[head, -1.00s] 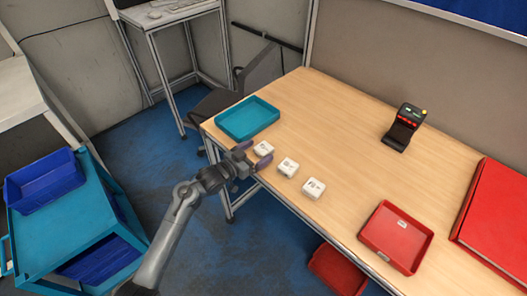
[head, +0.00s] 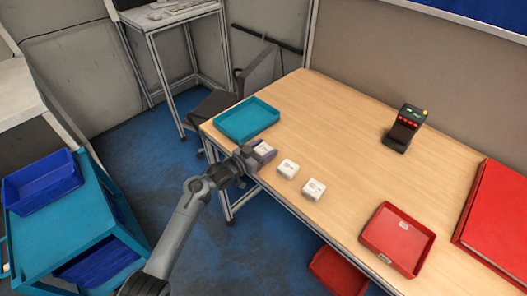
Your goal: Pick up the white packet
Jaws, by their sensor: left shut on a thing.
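My left gripper (head: 262,152) is shut on a small white packet (head: 263,147) at the left front part of the wooden table. The fingers partly hide this packet, and I cannot tell whether it is clear of the tabletop. Two more white packets with dark print lie on the table to the right of the gripper, a nearer middle one (head: 288,168) and one further right (head: 314,190). My right gripper is not in view.
A teal tray (head: 232,133) lies on the table behind the gripper. A black scanner (head: 403,129) stands at the back. A red tray (head: 371,240) lies front right, beside a large red box (head: 497,222). The table's middle (head: 330,130) is clear.

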